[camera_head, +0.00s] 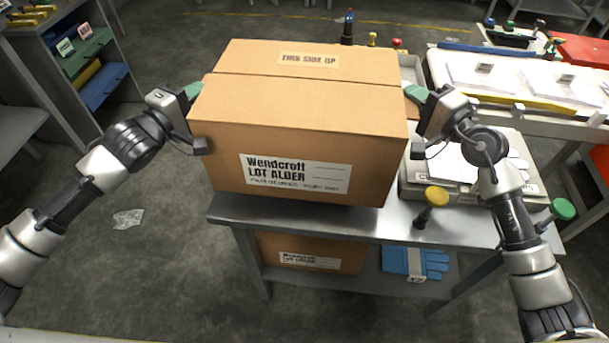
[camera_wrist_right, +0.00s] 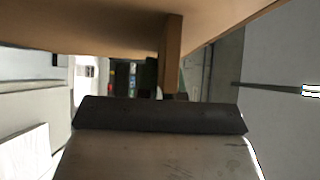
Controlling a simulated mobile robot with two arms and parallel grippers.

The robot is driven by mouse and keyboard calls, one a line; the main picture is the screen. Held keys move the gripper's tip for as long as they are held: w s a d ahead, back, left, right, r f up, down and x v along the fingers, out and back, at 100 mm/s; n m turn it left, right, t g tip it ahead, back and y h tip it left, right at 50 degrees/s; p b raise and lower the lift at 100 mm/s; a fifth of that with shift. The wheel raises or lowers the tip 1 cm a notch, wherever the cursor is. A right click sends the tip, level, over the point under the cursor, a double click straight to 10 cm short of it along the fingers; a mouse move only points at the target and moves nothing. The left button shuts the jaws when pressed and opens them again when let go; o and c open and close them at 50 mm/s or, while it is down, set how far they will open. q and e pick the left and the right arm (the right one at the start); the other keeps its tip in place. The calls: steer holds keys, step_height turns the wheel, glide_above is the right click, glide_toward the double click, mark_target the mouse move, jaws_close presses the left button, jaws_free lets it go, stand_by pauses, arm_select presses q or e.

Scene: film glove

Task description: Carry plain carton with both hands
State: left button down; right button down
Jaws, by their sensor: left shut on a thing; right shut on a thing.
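The large plain brown carton (camera_head: 300,125) is in the middle of the head view, upright, with a "THIS SIDE UP" label on top and a "Wendcroft LOT ALDER" label in front. My left gripper (camera_head: 193,112) is shut on its left side and my right gripper (camera_head: 415,112) is shut on its right side. The carton is over the left part of the grey metal table (camera_head: 375,228); I cannot tell if its base touches the top. In the right wrist view its cardboard (camera_wrist_right: 90,25) fills the top, above my grey gripper body.
Another carton (camera_head: 310,256) and blue gloves (camera_head: 415,262) lie on the lower shelf. A yellow knob (camera_head: 436,196) and a green knob (camera_head: 562,209) stand at the table's front right. A shelf unit (camera_head: 75,60) is at left; a white-topped bench (camera_head: 515,75) is at right. Floor at left is mostly clear.

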arm_select(q)
steer(key=shift+f, duration=0.1)
stand_by(0.4)
